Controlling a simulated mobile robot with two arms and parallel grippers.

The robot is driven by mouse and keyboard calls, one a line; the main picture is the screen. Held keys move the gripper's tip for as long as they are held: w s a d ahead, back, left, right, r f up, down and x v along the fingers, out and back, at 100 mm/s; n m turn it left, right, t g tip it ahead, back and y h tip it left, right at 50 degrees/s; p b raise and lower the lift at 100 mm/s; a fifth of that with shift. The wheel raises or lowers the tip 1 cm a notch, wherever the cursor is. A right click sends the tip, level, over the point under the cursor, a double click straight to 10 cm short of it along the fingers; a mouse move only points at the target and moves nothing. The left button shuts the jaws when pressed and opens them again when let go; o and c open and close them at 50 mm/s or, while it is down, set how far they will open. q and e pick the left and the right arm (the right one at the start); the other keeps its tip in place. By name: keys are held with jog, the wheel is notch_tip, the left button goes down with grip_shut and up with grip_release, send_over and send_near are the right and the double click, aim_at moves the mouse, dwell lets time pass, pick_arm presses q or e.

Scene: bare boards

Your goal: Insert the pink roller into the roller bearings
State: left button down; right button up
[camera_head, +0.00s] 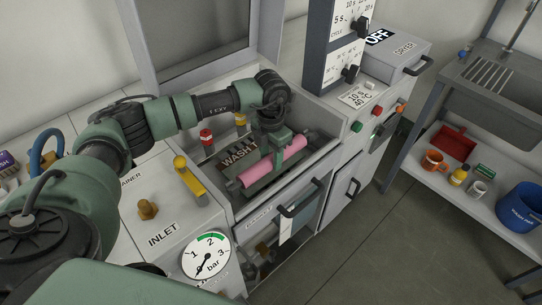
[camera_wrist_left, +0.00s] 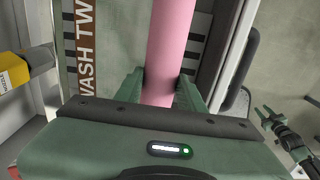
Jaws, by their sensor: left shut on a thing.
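The pink roller (camera_head: 272,163) lies lengthwise over an open bay in the machine, in front of a plate lettered "WASH T" (camera_head: 240,156). My left gripper (camera_head: 277,160) reaches down from above and is shut on the roller near its middle. In the left wrist view the pink roller (camera_wrist_left: 168,50) runs up between the two green fingers (camera_wrist_left: 160,92). The roller bearings cannot be made out clearly, and I cannot tell whether the roller's ends sit in them. My right gripper does not clearly show in the head view.
A yellow lever (camera_head: 189,178) and an INLET panel with a pressure gauge (camera_head: 206,256) stand left of the bay. A front door with a dark handle (camera_head: 301,197) lies below it. A dryer (camera_head: 396,55) and a shelf with mugs and a blue bucket (camera_head: 519,207) are at right.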

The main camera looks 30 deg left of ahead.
aim_at(271, 156)
pick_arm(q)
jog(key=shift+f, duration=0.4)
jog(key=c, duration=0.8)
grip_release()
notch_tip(271, 156, up, 8)
jog(key=shift+f+b, duration=0.1)
jog(key=shift+b, duration=0.65)
